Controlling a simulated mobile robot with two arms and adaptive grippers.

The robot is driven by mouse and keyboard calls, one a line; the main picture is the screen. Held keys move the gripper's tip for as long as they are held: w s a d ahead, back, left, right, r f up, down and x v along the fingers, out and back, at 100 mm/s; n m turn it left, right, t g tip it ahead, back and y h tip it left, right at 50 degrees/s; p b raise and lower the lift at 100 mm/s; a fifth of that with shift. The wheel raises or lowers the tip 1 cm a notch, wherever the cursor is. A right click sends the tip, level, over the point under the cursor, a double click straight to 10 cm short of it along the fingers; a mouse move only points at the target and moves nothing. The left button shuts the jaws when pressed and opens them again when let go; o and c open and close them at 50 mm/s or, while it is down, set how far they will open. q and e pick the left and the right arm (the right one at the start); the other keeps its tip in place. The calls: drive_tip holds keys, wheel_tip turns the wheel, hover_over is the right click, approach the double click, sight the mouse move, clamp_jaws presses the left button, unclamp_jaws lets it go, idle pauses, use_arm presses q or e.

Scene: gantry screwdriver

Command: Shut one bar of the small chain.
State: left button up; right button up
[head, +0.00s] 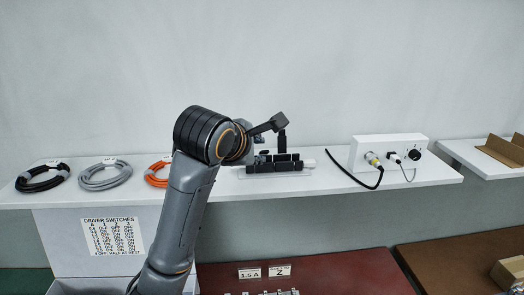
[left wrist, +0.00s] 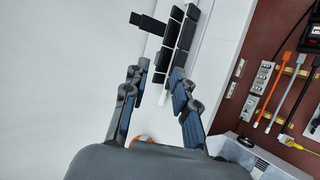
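The small chain (head: 275,165) is a row of black links in a pale tray on the white shelf. It also shows ahead of my left gripper in the left wrist view (left wrist: 180,40). A dark bar (head: 282,142) stands up from the chain; what looks like the same bar sticks out sideways in the left wrist view (left wrist: 150,24). My left gripper (left wrist: 158,72) is open, its fingers apart and seemingly empty, close to the chain's near end. In the head view its fingers are mostly hidden by my wrist. My right gripper is not in view.
Black, grey and orange cable coils (head: 105,175) lie on the shelf at left. A white box (head: 390,152) with plugs and a knob stands at right, its black cable (head: 355,177) curving near the tray. Tools (left wrist: 285,90) lie on a red-brown surface below.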

use_arm(q)
drive_tip(key=shift+v, duration=0.85)
